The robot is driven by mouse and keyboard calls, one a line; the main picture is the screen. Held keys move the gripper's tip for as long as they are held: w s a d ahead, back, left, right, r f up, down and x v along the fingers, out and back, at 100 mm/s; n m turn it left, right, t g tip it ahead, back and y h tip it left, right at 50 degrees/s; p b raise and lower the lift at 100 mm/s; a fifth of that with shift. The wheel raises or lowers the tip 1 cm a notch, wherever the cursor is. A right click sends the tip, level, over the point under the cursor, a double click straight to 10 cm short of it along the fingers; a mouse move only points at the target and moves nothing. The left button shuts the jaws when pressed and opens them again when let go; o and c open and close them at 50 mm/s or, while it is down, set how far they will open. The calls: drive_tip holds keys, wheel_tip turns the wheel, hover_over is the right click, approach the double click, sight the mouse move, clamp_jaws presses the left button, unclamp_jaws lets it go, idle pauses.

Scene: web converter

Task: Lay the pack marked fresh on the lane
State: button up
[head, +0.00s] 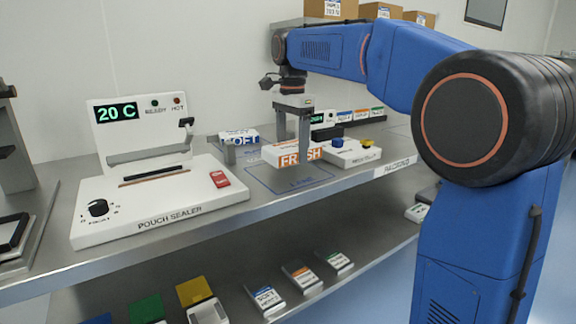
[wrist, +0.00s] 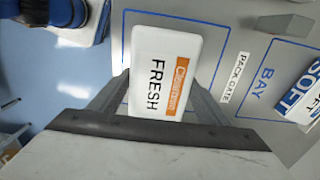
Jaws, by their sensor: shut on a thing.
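The pack marked FRESH (head: 285,155), white with an orange band, is between the fingers of my gripper (head: 293,140). In the wrist view the FRESH pack (wrist: 165,70) lies flat between the two fingers of my gripper (wrist: 160,88), its lettering facing the camera. The lane (head: 292,184) is a blue-outlined rectangle on the grey bench. In the head view the pack shows over the lane's rear part; in the wrist view it appears inside the lane's outline (wrist: 223,65). I cannot tell whether the pack touches the bench.
A blue-outlined bay (wrist: 265,75) is beside the lane, with a SOFT pack (head: 240,138) near it. A pouch sealer (head: 160,205) stands left. A white device with blue and yellow knobs (head: 350,153) stands right. Several packs lie on the lower shelf (head: 380,235).

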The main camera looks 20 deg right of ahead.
sight(292, 175)
drive_tip(key=shift+f, duration=2.3)
drive_tip(key=shift+f, duration=0.15)
drive_tip(key=o, duration=1.3)
wheel_tip(292, 175, up, 12)
drive_tip(key=shift+r, duration=0.15)
